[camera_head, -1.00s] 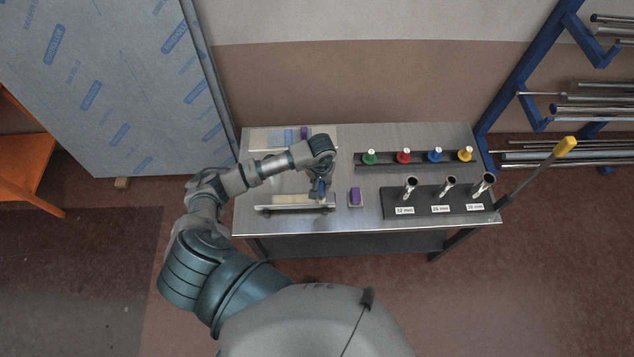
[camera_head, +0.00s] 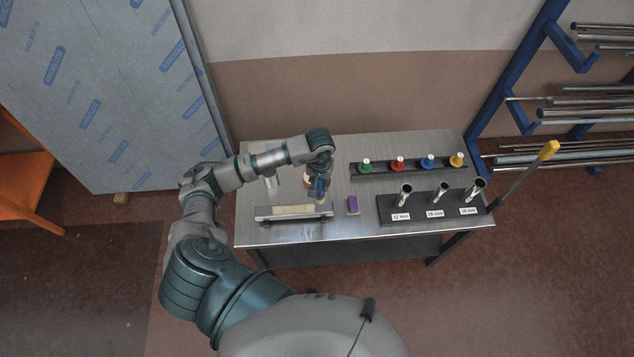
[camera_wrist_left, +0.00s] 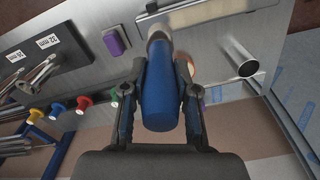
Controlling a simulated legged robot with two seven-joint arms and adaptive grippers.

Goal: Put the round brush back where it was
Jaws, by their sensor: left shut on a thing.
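My left gripper (camera_wrist_left: 160,105) is shut on a blue-handled tool (camera_wrist_left: 160,90), which I take to be the round brush. Its pale end points away from the gripper; bristles are not clear. In the head view the left gripper (camera_head: 318,182) holds the brush (camera_head: 320,189) above the table, just behind the right end of a long pale tray (camera_head: 268,213). Contact with the tray cannot be told. An upright silver tube (camera_wrist_left: 240,60) stands behind the tray. A round orange-and-white thing (camera_wrist_left: 205,95) is partly hidden behind the gripper. My right gripper is not in view.
A purple block (camera_head: 352,204) lies right of the tray. A dark rack (camera_head: 377,171) with green, red, blue and yellow knobs stands behind a black block (camera_head: 420,205) of labelled metal tubes. A yellow-tipped rod (camera_head: 530,170) leans out at the right table edge.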

